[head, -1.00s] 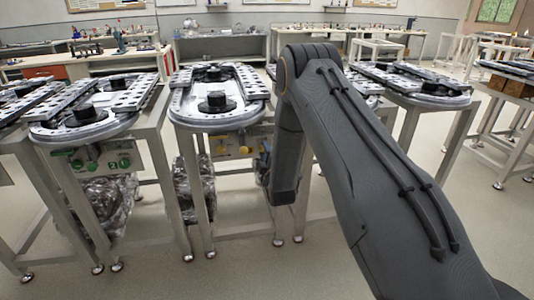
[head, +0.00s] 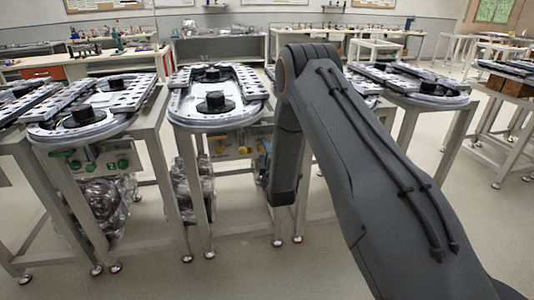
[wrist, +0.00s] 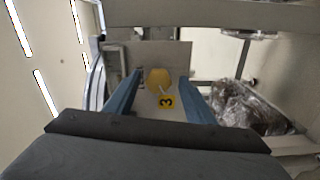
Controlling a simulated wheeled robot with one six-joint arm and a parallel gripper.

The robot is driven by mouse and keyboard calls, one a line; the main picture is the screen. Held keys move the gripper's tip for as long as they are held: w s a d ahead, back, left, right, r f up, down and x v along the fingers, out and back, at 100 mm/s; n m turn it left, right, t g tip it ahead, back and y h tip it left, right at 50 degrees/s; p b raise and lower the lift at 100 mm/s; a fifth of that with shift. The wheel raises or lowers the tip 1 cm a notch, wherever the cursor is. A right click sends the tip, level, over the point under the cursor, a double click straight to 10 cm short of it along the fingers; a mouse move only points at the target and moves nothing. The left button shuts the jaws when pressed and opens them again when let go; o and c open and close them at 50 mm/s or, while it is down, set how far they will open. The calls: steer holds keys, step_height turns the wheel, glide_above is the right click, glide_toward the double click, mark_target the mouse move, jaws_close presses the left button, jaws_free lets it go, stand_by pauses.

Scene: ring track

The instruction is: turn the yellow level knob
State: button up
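The yellow level knob (wrist: 158,78) shows in the wrist view, on a grey panel ahead of my gripper. My gripper (wrist: 160,80) is open, with one blue finger on each side of the knob in the picture. I cannot tell whether the fingertips touch it. In the head view my gripper (head: 263,163) is mostly hidden behind my arm, beside the panel under the middle ring table. A small yellow knob (head: 243,150) shows on that panel.
The ring-track table (head: 220,118) stands above the panel, with metal legs below. Another table with green knobs (head: 122,163) stands to the left. Open floor lies in front.

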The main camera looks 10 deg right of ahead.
steer(key=s, duration=0.7)
steer(key=shift+s, duration=0.4)
steer(key=s+r+m+g+p, duration=0.1)
steer(key=s+r+m+g, duration=0.3)
steer(key=s, duration=0.9)
steer(key=s+r+m+g, duration=0.4)
steer(key=s+m+g, duration=0.3)
steer(key=s, duration=0.7)
steer(key=s+r+m+g+p, duration=0.1)
steer(key=s+r+m+g, duration=0.3)
steer(key=s, duration=0.9)
steer(key=m+g, duration=0.1)
steer(key=g, duration=0.2)
steer(key=shift+s+d+r+p, duration=0.2)
steer(key=shift+d+r+p, duration=0.15)
steer(key=shift+d+r, duration=0.05)
